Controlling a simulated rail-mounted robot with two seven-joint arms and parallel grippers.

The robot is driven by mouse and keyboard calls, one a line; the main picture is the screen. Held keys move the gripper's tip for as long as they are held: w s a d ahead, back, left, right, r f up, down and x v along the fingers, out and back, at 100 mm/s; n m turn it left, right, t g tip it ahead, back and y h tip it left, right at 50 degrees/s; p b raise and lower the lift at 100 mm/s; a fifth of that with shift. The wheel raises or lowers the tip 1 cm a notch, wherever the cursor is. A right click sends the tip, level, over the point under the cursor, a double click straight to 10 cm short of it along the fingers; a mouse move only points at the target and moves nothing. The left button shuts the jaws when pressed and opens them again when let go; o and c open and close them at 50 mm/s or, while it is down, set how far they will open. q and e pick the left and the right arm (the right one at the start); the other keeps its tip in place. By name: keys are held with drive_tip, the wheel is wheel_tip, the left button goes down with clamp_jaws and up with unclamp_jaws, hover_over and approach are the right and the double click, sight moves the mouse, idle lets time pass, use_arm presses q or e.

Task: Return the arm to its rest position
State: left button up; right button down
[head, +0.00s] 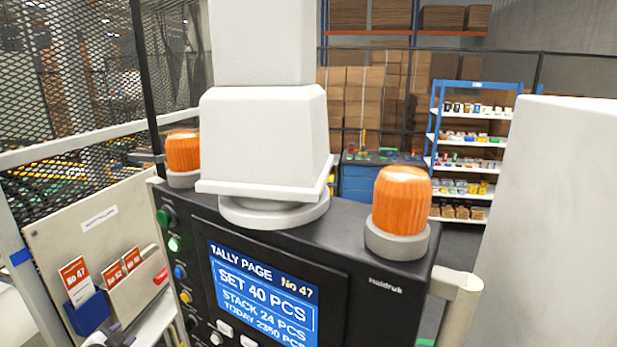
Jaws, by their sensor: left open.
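My left gripper (112,338) shows only in small part at the bottom left edge of the head view, below the card board. Its jaws are open, and nothing shows between them. Most of it and most of the left arm are cut off by the frame. It is left of the black control console (360,270) and appears apart from it. My right gripper is not in view.
The console has a lit blue screen (262,290), a column of buttons and two orange lamps (402,200) (183,152). A board with red cards (95,230) and mesh fencing (65,75) stand at left. Blue-framed shelves (460,172) and stacked cartons (352,100) are behind.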

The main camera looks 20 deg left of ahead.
use_arm(q)
drive_tip(key=s+d+f+n+g+h, duration=0.1)
drive_tip(key=s+d+f+g+h, duration=0.2)
drive_tip(key=s+d, duration=0.95)
drive_tip(key=s+d+f+g+h, duration=0.1)
drive_tip(key=s+d+f+g, duration=0.3)
drive_tip(key=d, duration=1.5)
drive_tip(key=s+d+f+n+g+h, duration=0.15)
drive_tip(key=s+d+f, duration=0.25)
drive_tip(key=s+d, duration=0.9)
drive_tip(key=w+d+r+p, duration=0.1)
drive_tip(key=w+r+p, duration=0.1)
drive_tip(key=r+p, duration=0.4)
drive_tip(key=w+d+r+p, duration=0.1)
drive_tip(key=w+r+p, duration=0.1)
drive_tip(key=r+p, duration=0.5)
drive_tip(key=shift+d+r+m+h, duration=0.3)
drive_tip(key=shift+r+m+h, duration=0.05)
drive_tip(key=shift+r+m, duration=0.1)
drive_tip(key=shift+s, duration=0.1)
